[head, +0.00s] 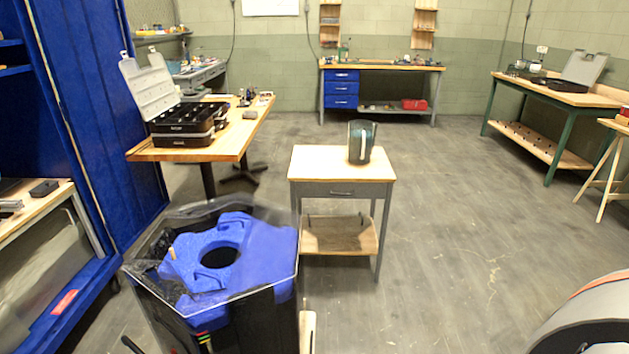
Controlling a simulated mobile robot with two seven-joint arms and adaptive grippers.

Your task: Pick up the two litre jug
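The jug (362,142) is a dark, bluish, see-through vessel with a pale upright strip, perhaps its handle, on the side facing me. It stands upright on the right back part of the small wooden-topped table (325,165), in the middle of the head view. Nothing touches it apart from the tabletop. Its volume marking is too small to read. Neither of my grippers is in view.
A clear-walled tank (150,285) with a blue insert (245,255) stands in front, left of the small table. A bench with an open toolbox (185,118) is at left. A grey rounded shape (590,315) fills the bottom right corner. Floor right of the table is clear.

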